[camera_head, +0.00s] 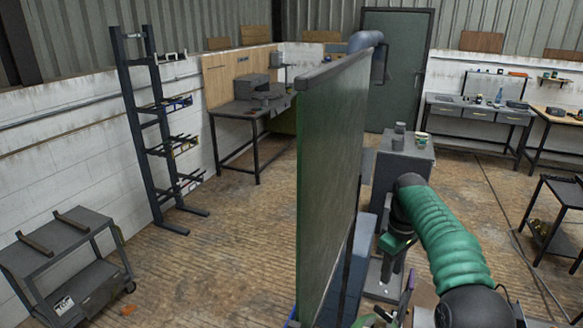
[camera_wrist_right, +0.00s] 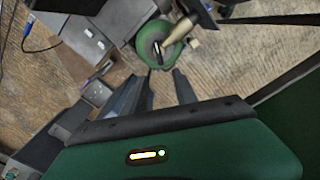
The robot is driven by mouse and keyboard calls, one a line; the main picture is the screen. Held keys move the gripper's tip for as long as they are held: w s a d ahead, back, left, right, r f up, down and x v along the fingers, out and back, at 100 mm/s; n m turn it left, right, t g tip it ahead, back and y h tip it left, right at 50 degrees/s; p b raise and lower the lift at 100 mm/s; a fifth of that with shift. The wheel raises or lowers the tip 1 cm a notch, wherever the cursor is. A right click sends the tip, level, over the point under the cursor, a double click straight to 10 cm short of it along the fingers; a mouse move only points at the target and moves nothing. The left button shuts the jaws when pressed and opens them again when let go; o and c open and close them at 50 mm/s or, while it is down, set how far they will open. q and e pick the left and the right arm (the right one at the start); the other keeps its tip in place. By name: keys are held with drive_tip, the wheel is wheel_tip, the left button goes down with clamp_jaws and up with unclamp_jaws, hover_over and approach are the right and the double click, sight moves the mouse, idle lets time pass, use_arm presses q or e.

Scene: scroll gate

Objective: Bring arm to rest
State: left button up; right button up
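My right arm comes in from the lower right of the head view, bends at the top and hangs down. Its right gripper (camera_head: 388,268) points down, just right of a tall green panel (camera_head: 325,190). In the right wrist view the two dark fingers of the right gripper (camera_wrist_right: 164,76) stand apart with nothing between them. A round green part with a cream rod (camera_wrist_right: 160,45) lies beyond the fingertips; I cannot tell what it is. My left gripper is not in view.
A grey cabinet (camera_head: 405,157) with small cans stands behind my right arm. A black rack (camera_head: 142,125) and a grey cart (camera_head: 62,260) stand at the left. Workbenches line the back wall. The floor left of the panel is mostly clear.

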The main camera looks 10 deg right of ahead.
drive_tip(key=s+a+f+m+b, duration=0.1)
drive_tip(key=s+a+f+b, duration=0.15)
drive_tip(key=a+f, duration=0.4)
drive_tip(key=s+a+f+m+b, duration=0.1)
drive_tip(key=s+a+f, duration=0.2)
drive_tip(key=s, duration=0.4)
drive_tip(key=s+a+f+m+t+b, duration=0.1)
drive_tip(key=s+a+f+m, duration=0.1)
drive_tip(key=s+f, duration=0.3)
drive_tip(key=s+a+f+m+t+b, duration=0.1)
drive_tip(key=s+a+f, duration=0.3)
drive_tip(key=s, duration=0.6)
drive_tip(key=shift+s+a+f+m+b, duration=0.2)
drive_tip(key=shift+a+f+m+b, duration=0.15)
drive_tip(key=shift+b, duration=0.25)
drive_tip(key=shift+d, duration=0.1)
